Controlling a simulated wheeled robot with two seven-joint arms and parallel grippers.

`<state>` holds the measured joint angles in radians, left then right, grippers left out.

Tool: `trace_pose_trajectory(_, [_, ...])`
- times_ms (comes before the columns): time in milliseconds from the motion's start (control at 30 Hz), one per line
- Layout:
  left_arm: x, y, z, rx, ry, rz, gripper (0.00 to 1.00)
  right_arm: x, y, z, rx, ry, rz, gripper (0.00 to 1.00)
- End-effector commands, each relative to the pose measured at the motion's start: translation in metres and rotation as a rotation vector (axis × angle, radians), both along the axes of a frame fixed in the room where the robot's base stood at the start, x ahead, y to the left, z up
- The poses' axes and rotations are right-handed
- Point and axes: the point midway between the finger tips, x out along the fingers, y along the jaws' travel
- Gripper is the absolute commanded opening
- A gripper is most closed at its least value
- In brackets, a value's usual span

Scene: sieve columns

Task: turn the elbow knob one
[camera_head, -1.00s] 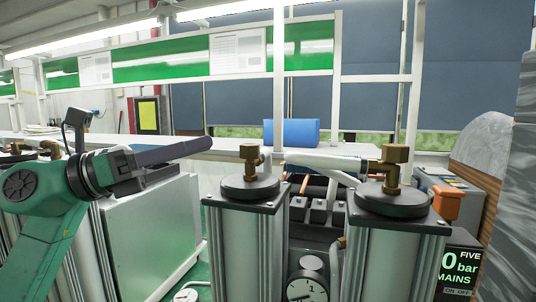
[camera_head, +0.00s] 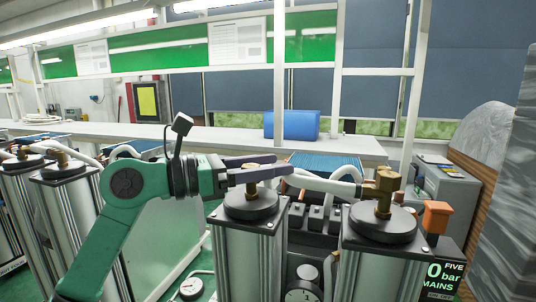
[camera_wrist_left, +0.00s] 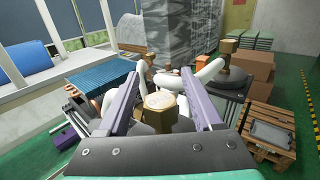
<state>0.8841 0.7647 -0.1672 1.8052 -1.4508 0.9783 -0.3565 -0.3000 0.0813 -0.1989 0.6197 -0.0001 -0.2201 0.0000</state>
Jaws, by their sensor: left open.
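The brass elbow knob (camera_head: 251,186) stands on the black cap of the nearer-left column (camera_head: 250,245). My left gripper (camera_head: 283,165) reaches in from the left, with its purple fingers level over this knob and partly hiding its top. In the left wrist view the brass knob (camera_wrist_left: 160,102) lies between the two open fingers, with a visible gap on each side. I cannot tell whether the fingers are low enough to flank it. A second brass elbow (camera_head: 386,190) stands on the right column (camera_head: 385,265); no gripper is near it. My right gripper is not in view.
A white hose (camera_head: 325,184) runs between the columns behind the fingers. A pressure gauge (camera_head: 303,292) sits low between them. A blue roll (camera_head: 292,124) lies on the bench behind.

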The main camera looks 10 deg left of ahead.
Motion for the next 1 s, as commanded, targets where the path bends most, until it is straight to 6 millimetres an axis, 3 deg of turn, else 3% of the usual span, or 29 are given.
trace_pose_trajectory(133, [0.0, 0.0002, -0.0009, 0.0, 0.0, 0.0, 0.67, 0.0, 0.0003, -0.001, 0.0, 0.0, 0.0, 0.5])
trace_pose_trajectory(167, [0.0, 0.0003, -0.0009, 0.0, 0.0, 0.0, 0.63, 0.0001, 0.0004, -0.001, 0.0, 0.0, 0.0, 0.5])
trace_pose_trajectory(300, [-0.0001, 0.0004, -0.0008, 0.0, 0.0, 0.0, 0.09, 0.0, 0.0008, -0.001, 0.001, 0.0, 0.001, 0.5])
trace_pose_trajectory(333, [-0.0001, 0.0004, -0.0008, 0.0, 0.0, 0.0, 0.0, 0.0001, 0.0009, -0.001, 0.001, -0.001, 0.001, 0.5])
trace_pose_trajectory(733, [-0.0011, -0.0002, -0.0005, -0.002, 0.001, -0.044, 0.0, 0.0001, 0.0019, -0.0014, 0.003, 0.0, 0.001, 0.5])
trace_pose_trajectory(1000, [-0.005, -0.0025, 0.0003, -0.003, 0.0, -0.201, 0.0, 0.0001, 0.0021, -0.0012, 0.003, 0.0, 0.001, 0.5])
